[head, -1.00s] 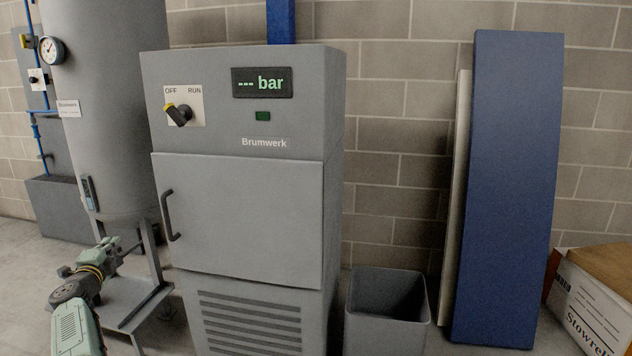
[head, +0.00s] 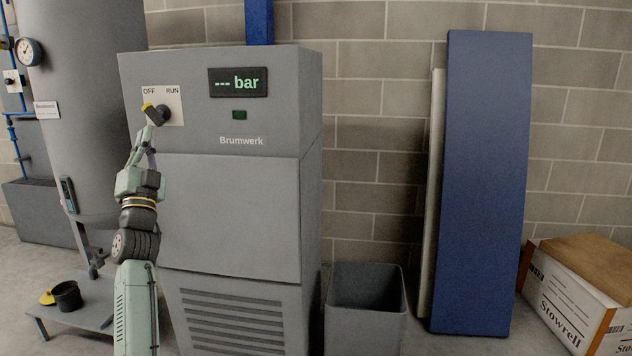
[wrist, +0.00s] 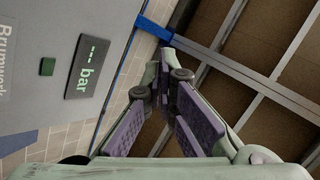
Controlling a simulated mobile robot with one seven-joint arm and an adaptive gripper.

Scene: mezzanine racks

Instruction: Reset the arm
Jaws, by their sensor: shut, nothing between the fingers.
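My gripper (head: 148,132) is raised in front of the grey Brumwerk cabinet (head: 230,220), with its tips just below the rotary switch (head: 160,114) in the head view. I cannot tell whether it touches the panel. The switch's yellow end points up-left toward OFF. In the wrist view my gripper (wrist: 166,62) has its purple-padded fingers shut with nothing held, pointing up toward the ceiling beams. The display (head: 238,82) reads "--- bar", and it also shows in the wrist view (wrist: 88,66). My arm hides the cabinet door's handle.
A grey tank (head: 85,100) with a gauge (head: 29,52) stands at left. A low stand (head: 85,317) holds a black pot (head: 67,295) and a yellow item (head: 47,297). A grey bin (head: 366,325), blue panel (head: 485,190) and cardboard box (head: 580,290) are at right.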

